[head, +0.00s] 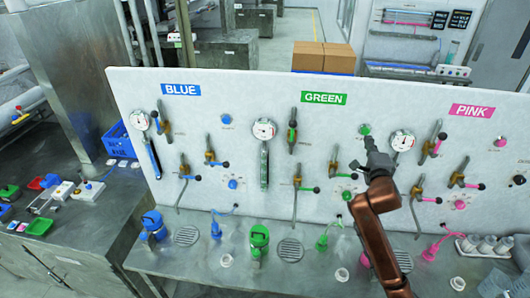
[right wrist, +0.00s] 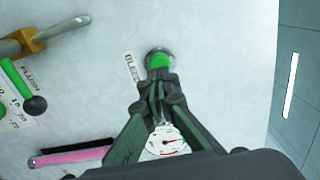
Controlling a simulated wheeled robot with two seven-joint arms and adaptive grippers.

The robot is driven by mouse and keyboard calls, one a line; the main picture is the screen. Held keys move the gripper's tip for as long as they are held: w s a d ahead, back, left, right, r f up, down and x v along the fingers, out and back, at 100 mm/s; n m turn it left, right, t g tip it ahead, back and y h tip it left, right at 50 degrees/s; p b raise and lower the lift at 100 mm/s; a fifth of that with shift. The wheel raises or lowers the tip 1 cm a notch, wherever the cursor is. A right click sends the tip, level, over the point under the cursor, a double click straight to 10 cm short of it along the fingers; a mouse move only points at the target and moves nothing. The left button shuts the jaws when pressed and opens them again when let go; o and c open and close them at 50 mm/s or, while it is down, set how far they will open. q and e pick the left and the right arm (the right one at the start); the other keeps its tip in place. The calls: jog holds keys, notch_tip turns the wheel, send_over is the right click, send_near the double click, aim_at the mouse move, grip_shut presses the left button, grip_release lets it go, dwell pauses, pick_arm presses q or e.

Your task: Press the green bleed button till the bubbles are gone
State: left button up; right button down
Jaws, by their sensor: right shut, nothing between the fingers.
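The green bleed button (head: 364,129) is a round green cap on the white panel (head: 330,130), right of the GREEN sign (head: 324,99). In the right wrist view the button (right wrist: 158,61) sits in a metal ring beside a label reading BLEED (right wrist: 130,68). My right gripper (head: 372,148) is shut and empty, its tips just below the button. In the right wrist view its fingertips (right wrist: 157,80) overlap the button's lower edge; I cannot tell whether they touch. The green line's sight tube (head: 264,165) hangs below its gauge (head: 264,129); bubbles are too small to make out. My left gripper is out of view.
A second green knob (head: 346,196) sits lower on the panel. The pink gauge (head: 402,140) and several valve levers flank my right arm. The BLUE section lies left.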

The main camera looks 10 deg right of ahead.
aim_at(366, 132)
jog(key=shift+w+d, duration=0.15)
jog(key=shift+w, duration=0.45)
jog(key=shift+x, duration=1.1)
jog(key=shift+w, duration=0.3)
jog(key=shift+s, duration=0.9)
jog(key=shift+w, duration=0.15)
